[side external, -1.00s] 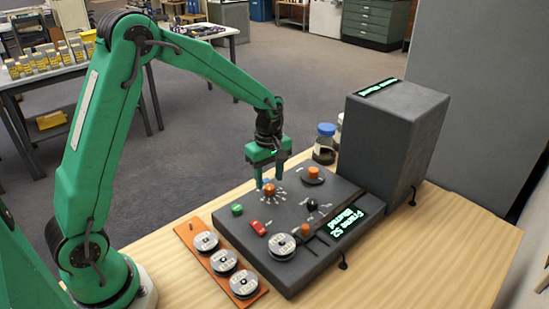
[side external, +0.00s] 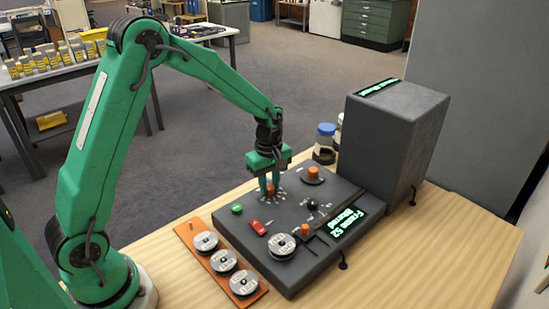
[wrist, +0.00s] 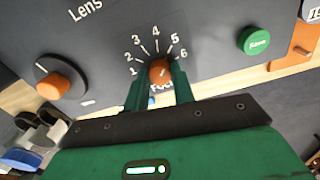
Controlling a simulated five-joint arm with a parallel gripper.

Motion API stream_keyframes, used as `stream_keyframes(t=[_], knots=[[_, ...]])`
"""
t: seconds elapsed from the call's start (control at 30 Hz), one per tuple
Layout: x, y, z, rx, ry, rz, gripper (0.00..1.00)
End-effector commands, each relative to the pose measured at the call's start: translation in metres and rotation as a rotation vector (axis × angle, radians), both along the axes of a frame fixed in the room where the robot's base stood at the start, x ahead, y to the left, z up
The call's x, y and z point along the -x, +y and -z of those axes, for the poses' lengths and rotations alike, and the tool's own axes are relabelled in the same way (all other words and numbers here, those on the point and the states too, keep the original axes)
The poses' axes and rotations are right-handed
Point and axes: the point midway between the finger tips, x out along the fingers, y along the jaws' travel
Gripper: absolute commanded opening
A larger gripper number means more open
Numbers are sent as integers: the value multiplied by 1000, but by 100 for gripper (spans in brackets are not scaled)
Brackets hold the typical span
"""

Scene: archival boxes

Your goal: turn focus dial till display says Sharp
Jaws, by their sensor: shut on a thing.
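The focus dial (side external: 271,190) is a small orange knob on the grey control panel (side external: 262,262). In the wrist view the dial (wrist: 160,70) sits below an arc of white numbers, 1 to 6, its label partly hidden. My gripper (side external: 268,186) points down at it, with green fingers on either side. In the wrist view my gripper (wrist: 160,82) is shut on the dial. I cannot tell clearly which number the dial points to. The panel display (side external: 348,222) shows green text that reads "Frame 52" and "Blurred".
An orange lens dial (side external: 313,173), black knob (side external: 312,205), red switch (side external: 259,228) and green button (side external: 237,209) stand nearby on the panel. Film reels (side external: 206,242) lie on an orange tray at the front left. A grey box (side external: 395,135) and jars (side external: 325,143) stand behind.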

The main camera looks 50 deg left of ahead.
Motion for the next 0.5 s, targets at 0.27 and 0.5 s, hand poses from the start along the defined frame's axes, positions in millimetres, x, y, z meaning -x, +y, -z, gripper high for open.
stream_keyframes(t=[0.27, 0.5], knots=[[0, 0, -1, 0, 1, 68, 2], [0, 0, -1, 0, 1, 210, 2]])
